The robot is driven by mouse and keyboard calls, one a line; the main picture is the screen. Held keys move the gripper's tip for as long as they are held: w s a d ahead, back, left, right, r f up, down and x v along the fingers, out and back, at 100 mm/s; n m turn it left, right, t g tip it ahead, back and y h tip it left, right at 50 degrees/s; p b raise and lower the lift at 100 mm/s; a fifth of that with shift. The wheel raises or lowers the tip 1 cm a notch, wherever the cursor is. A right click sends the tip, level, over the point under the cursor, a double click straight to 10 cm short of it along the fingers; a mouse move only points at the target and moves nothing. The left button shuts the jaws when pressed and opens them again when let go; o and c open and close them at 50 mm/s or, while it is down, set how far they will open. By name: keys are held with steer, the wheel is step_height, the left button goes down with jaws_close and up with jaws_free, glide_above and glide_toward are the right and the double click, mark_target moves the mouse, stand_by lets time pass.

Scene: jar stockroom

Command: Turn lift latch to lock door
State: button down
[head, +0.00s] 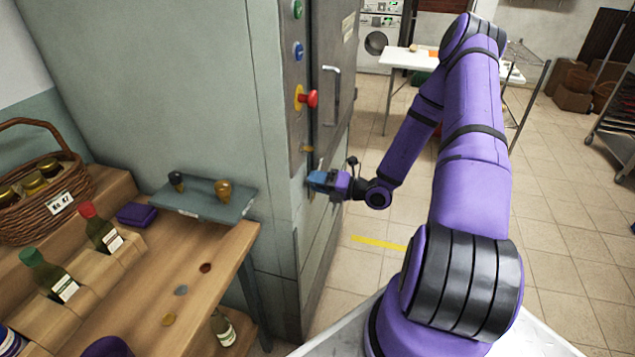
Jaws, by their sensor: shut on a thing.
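The lift is a tall grey-green cabinet. Its door (339,60) has a pale vertical handle (333,93) and appears closed against the frame. A small brass fitting (307,149) sits at the door's edge, below the red button. My gripper (312,181), with blue fingers, is at the edge of the door just below this fitting. It is shut on what appears to be the lift latch, which the fingers mostly hide. The latch's angle cannot be told from here.
A red mushroom button (310,98) sticks out above my gripper, with blue (298,50) and green (297,9) buttons higher up. A wooden bench (195,285) with bottles, a basket (45,180) and a grey tray (204,203) stands left.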

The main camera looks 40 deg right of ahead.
steer(key=m, duration=0.4)
steer(key=shift+m, duration=0.4)
stand_by(0.4)
steer(key=c, duration=0.6)
jaws_free()
steer(key=shift+d, duration=0.1)
steer(key=v, duration=1)
steer(key=shift+s+d, duration=0.25)
steer(key=shift+s, duration=0.05)
